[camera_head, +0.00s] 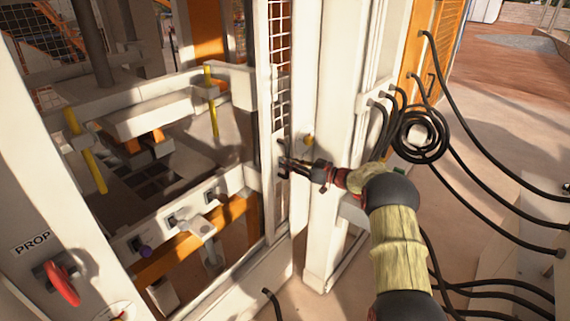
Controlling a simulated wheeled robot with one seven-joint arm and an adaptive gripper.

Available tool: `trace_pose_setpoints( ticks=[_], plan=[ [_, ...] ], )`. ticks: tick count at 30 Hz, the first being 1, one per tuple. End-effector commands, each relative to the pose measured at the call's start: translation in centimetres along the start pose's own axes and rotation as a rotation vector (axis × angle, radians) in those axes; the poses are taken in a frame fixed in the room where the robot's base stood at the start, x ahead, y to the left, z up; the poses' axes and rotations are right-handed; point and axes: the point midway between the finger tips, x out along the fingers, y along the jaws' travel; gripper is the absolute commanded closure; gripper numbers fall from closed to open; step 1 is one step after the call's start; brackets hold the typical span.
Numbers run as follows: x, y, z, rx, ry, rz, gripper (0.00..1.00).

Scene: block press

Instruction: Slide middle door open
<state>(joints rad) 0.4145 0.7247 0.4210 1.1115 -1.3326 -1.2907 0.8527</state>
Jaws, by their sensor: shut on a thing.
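The middle door is a narrow white frame with mesh panels (279,40), seen nearly edge-on at the right side of the machine's opening. The opening to its left shows the press inside. My gripper (284,166) is at the door's edge at mid height, shut on what looks like the door's small dark handle. My fingers and the door frame hide most of the handle. My arm reaches in from the lower right.
A white post (330,130) stands just right of the door, close to my wrist. Black cables (480,190) and a coiled hose (421,136) hang at the right near my arm. A red knob (62,283) marked PROP is at the lower left. Yellow posts (88,155) stand inside the press.

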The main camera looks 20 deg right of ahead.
Motion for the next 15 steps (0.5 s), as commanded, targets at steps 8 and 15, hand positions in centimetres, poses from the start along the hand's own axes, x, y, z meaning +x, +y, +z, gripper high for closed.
trace_pose_setpoints(
  ticks=[8, 15],
  plan=[
    [-0.04, 0.03, 0.01, 0.000, 0.000, 0.002, 0.84],
    [0.00, -0.02, 0.00, 0.000, 0.000, 0.001, 0.71]
  ],
)
